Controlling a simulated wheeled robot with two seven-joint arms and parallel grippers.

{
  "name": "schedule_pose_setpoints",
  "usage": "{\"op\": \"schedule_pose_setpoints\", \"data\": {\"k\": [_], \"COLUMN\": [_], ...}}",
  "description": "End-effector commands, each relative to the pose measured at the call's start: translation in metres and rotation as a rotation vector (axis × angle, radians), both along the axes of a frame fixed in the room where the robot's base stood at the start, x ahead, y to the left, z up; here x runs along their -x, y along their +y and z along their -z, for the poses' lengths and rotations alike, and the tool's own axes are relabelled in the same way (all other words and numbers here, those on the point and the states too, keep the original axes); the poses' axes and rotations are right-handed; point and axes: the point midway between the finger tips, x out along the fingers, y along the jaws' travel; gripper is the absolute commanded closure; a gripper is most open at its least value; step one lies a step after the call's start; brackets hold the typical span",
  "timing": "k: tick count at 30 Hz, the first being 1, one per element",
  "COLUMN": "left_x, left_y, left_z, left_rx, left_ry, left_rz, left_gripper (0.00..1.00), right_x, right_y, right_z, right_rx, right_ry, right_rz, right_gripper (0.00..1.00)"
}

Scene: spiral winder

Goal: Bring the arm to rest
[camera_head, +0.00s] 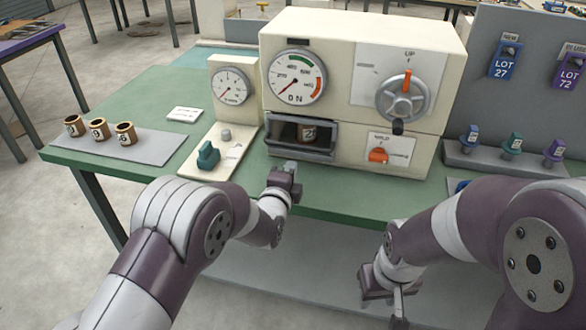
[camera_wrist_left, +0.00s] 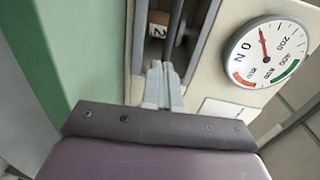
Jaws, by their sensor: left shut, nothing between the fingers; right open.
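My left gripper (camera_head: 285,170) is in front of the cream testing machine (camera_head: 350,60), just before its open compartment (camera_head: 300,153). Its fingers are shut with nothing between them; they show closed together in the left wrist view (camera_wrist_left: 163,85). A brown spring-like piece marked 2 (camera_head: 308,132) stands inside the compartment, and it also shows in the left wrist view (camera_wrist_left: 158,27) beyond the fingers. My right gripper (camera_head: 395,300) hangs low at the table's front edge, open and apart from the objects.
Several brown pieces (camera_head: 99,130) stand on a grey mat (camera_head: 150,148) at left. A small gauge box with a teal switch (camera_head: 208,155) stands beside the machine. An orange-handled wheel (camera_head: 402,95) is on its front. Several coloured stamps (camera_head: 513,143) stand at right on a grey rack.

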Motion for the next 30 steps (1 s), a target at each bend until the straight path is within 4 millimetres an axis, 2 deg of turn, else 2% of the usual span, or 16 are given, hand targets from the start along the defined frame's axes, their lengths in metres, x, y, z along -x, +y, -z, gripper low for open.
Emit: {"op": "schedule_pose_setpoints", "data": {"k": [9,12,20,22,23,24,25,26,27,30], "left_x": [0.059,0.073,0.082,0.087,0.094,0.111,0.126,0.144,0.172,0.243], "left_y": [0.019,0.023,0.026,0.026,0.027,0.03,0.035,0.046,0.068,0.13], "left_z": [-0.008,-0.01,-0.009,0.011,0.029,0.054,0.067,0.072,0.069,0.039], "left_rx": [0.0,0.0,0.038,0.145,0.204,0.297,0.375,0.459,0.567,0.775], "left_ry": [0.001,0.001,0.02,0.153,0.262,0.445,0.597,0.752,0.942,1.235], "left_rz": [0.0,0.0,-0.005,-0.021,-0.041,-0.087,-0.15,-0.247,-0.42,-0.907], "left_gripper": [1.0,1.0,1.0,1.0,1.0,1.0,1.0,1.0,1.0,1.0], "right_x": [0.0,0.0,0.0,0.0,0.0,0.0,0.0,0.0,0.0,0.0], "right_y": [0.0,0.0,0.0,0.0,0.0,0.0,0.0,0.0,0.0,0.0], "right_z": [0.0,0.0,0.0,0.0,0.0,0.0,-0.003,-0.01,-0.024,-0.057], "right_rx": [0.0,0.0,0.0,0.0,0.0,0.0,0.0,0.0,0.0,0.0], "right_ry": [-0.001,-0.001,-0.001,-0.001,-0.001,-0.001,-0.001,0.0,0.0,-0.001], "right_rz": [0.0,0.0,0.0,0.0,0.0,0.0,0.0,0.0,0.0,0.0], "right_gripper": [0.57,0.57,0.57,0.57,0.57,0.57,0.57,0.57,0.57,0.57]}}
